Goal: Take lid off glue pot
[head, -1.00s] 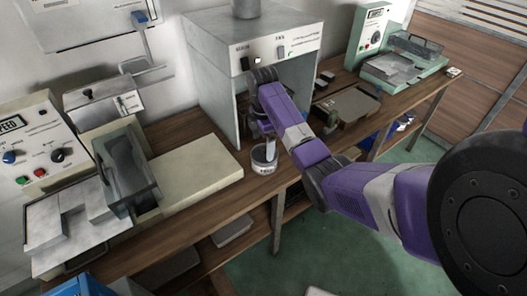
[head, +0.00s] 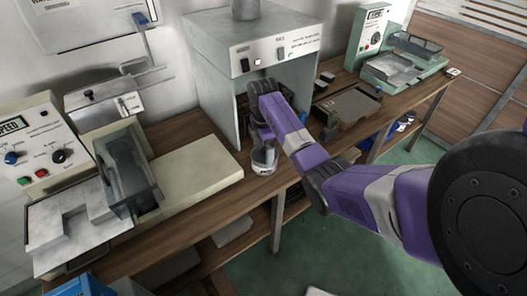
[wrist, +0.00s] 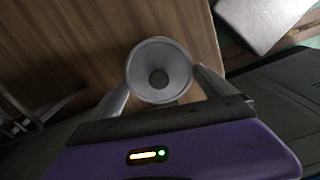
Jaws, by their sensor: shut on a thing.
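The small round grey glue pot (head: 266,169) stands on the wooden bench just in front of the metal hood, with pale marking on its side. In the wrist view, its round grey lid (wrist: 178,59) shows from above, with a pale rim and a dark round centre. My gripper (wrist: 160,80) is shut on the lid, one finger on each side of it. In the head view, my gripper (head: 263,143) is right over the pot and hides most of its top. I cannot tell whether the lid is seated or raised.
The metal hood (head: 209,75) stands close behind the pot. A cream slab (head: 195,172) with a machine lies to the left, and a dark tray (head: 352,103) to the right. The bench's front edge is close to the pot.

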